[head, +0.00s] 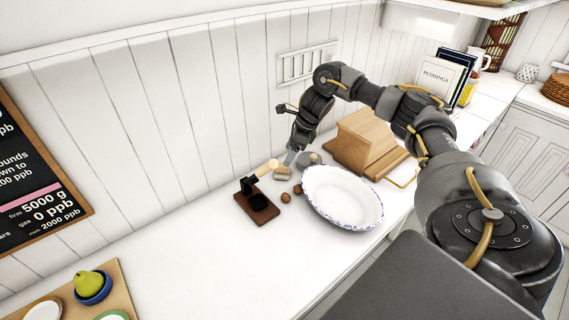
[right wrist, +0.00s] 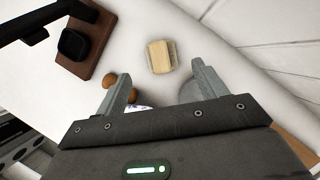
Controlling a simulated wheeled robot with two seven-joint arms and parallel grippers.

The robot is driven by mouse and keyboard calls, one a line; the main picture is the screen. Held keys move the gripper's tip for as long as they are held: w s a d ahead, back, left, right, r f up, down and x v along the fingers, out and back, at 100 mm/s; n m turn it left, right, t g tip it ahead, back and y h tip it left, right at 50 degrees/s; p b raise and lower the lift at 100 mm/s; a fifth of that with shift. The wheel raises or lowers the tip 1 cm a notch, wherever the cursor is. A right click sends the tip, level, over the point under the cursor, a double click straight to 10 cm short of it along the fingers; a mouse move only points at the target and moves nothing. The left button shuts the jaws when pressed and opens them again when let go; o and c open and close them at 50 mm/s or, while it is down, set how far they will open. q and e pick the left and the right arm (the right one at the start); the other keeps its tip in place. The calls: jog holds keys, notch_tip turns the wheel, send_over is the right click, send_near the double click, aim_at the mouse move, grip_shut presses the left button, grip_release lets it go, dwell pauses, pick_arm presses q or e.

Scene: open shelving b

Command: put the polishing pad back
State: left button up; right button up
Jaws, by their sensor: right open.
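A small beige block, which looks like the polishing pad (head: 282,173), lies on the white counter (head: 190,250) near the wall. It also shows in the right wrist view (right wrist: 160,56), just beyond the fingertips and roughly between them, not touched. My right gripper (head: 291,158) is open and empty close to the pad; its two fingers stand wide apart in the right wrist view (right wrist: 160,80). A dark brown stand (head: 262,212) with a black holder and a light wooden knob is to the pad's left. My left gripper is out of view.
Brown nut-like balls (head: 286,197) lie between the stand and a blue-rimmed white dish (head: 343,198). A round grey object (head: 309,158) sits beside the gripper. The counter's left middle is clear.

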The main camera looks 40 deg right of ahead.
jog(key=shift+v, duration=2.1)
